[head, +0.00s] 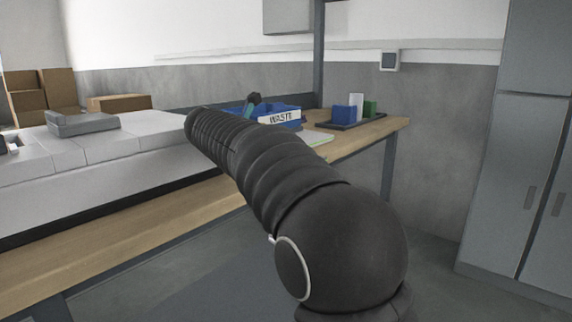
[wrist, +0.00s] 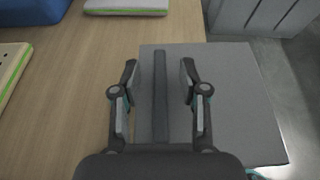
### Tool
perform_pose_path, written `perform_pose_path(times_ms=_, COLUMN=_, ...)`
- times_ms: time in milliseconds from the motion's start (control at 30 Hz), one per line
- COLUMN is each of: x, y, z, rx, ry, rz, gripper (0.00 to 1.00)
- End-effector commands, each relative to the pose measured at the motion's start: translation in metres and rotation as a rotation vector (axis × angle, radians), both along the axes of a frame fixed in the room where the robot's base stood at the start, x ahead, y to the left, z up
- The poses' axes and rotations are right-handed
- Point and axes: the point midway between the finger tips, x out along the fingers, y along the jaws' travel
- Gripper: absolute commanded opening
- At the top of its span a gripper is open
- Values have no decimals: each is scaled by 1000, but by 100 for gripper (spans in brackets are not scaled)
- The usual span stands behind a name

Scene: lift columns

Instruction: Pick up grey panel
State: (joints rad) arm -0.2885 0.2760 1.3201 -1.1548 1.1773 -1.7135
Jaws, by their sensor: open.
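The grey panel (wrist: 238,105) lies flat in the wrist view, a square sheet with a dark raised bar (wrist: 160,95) running along it. It rests on the wooden table and its right part reaches out past the table edge over the floor. My gripper (wrist: 158,70) is open above the panel, with one finger on each side of the bar. Gaps show between the bar and both fingers, and whether the fingertips touch the panel cannot be told. In the head view my arm hides the gripper, and I cannot make out the panel there.
A blue bin labelled WASTE (head: 280,116) stands on the wooden table (head: 372,135), near a green-edged light panel (head: 312,138). A dark tray (head: 345,124) holds blue, white and green pieces. Grey cabinets (head: 485,200) stand at right. A grey block (head: 82,123) sits on white units at left.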

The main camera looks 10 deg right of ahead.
Motion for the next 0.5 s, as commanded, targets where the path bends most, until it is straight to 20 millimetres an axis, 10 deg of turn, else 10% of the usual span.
perform_pose_path(times_ms=267, x=3, y=-3, z=-2, rx=0, ry=0, rz=0, gripper=41)
perform_pose_path(times_ms=433, x=3, y=-3, z=-2, rx=0, ry=0, rz=0, gripper=0)
perform_pose_path(times_ms=500, x=3, y=-3, z=-2, rx=0, ry=0, rz=0, gripper=0)
